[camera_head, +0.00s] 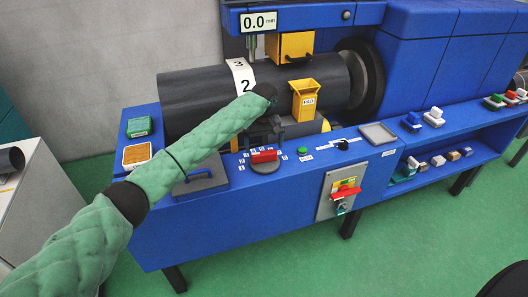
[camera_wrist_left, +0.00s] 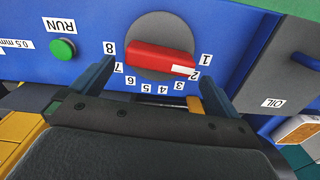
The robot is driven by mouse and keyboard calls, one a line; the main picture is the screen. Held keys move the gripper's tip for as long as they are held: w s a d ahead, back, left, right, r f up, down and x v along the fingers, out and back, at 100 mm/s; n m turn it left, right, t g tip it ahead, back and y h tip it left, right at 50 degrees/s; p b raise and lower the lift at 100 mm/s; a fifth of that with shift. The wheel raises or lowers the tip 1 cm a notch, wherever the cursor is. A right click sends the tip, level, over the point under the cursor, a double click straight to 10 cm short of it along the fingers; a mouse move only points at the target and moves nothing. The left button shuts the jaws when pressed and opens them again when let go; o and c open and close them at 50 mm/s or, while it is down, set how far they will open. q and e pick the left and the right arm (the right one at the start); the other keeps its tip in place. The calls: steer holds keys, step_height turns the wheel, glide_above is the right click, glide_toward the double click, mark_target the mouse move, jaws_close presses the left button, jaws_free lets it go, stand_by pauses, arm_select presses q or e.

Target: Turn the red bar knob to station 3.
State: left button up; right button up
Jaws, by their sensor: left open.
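The red bar knob (camera_head: 264,156) sits on a round grey base on the blue machine's front ledge. In the left wrist view the red bar (camera_wrist_left: 150,58) lies nearly level, and its white-marked end points at label 2 (camera_wrist_left: 193,75). Label 3 (camera_wrist_left: 179,86) is beside label 2, along the arc of number labels. My left gripper (camera_wrist_left: 157,72) is open, its two fingers apart on either side of the dial's near edge. I see no contact with the bar. In the head view the dark left gripper (camera_head: 264,127) is just behind the knob. My right gripper is not in view.
A green RUN button (camera_wrist_left: 63,49) is beside the dial. A red lever (camera_head: 345,193) on a grey plate is on the front face. A grey lid with a blue handle (camera_head: 200,175) lies left of the knob. The yellow hopper (camera_head: 304,100) stands behind my gripper.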

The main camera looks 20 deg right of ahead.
mark_target(264, 152)
arm_select(q)
steer(key=shift+f+p, duration=0.5)
steer(key=shift+f, duration=1.75)
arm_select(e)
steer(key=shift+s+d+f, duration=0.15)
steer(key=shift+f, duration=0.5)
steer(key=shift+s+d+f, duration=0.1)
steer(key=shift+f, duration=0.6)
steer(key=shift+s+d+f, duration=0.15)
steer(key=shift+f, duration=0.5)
arm_select(q)
steer(key=c, duration=0.8)
